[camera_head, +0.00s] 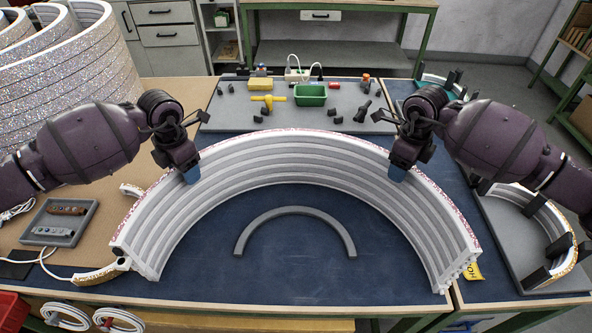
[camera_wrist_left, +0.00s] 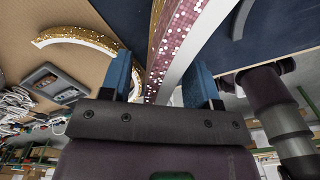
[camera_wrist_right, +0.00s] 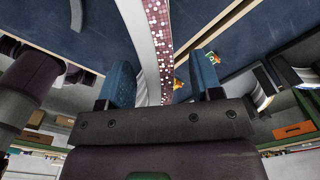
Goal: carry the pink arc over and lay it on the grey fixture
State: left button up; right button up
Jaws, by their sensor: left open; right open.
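The pink arc (camera_head: 300,146) is a large white ribbed arc with pink glitter on its outer face. It stands on the blue mat, bowed away from me. My left gripper (camera_head: 188,172) is open over its left rim; in the left wrist view the arc (camera_wrist_left: 179,35) passes between the blue fingers (camera_wrist_left: 162,82). My right gripper (camera_head: 401,172) is open over its right rim; in the right wrist view the arc (camera_wrist_right: 157,30) runs between the fingers (camera_wrist_right: 163,82). Contact is unclear. A grey fixture board (camera_head: 225,115) with black blocks lies behind the arc.
A green bin (camera_head: 310,95) and a yellow clamp (camera_head: 268,99) are on the grey board. A thin grey arc (camera_head: 295,212) lies inside the pink arc. Another grey board (camera_head: 505,225) with a gold arc is at right. Tall glitter rolls (camera_head: 85,65) and a grey tray (camera_head: 60,222) are at left.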

pick_arm(q)
grip_shut()
pick_arm(e)
grip_shut()
pick_arm(q)
jog(key=shift+r, duration=0.1)
pick_arm(e)
jog(key=shift+r, duration=0.15)
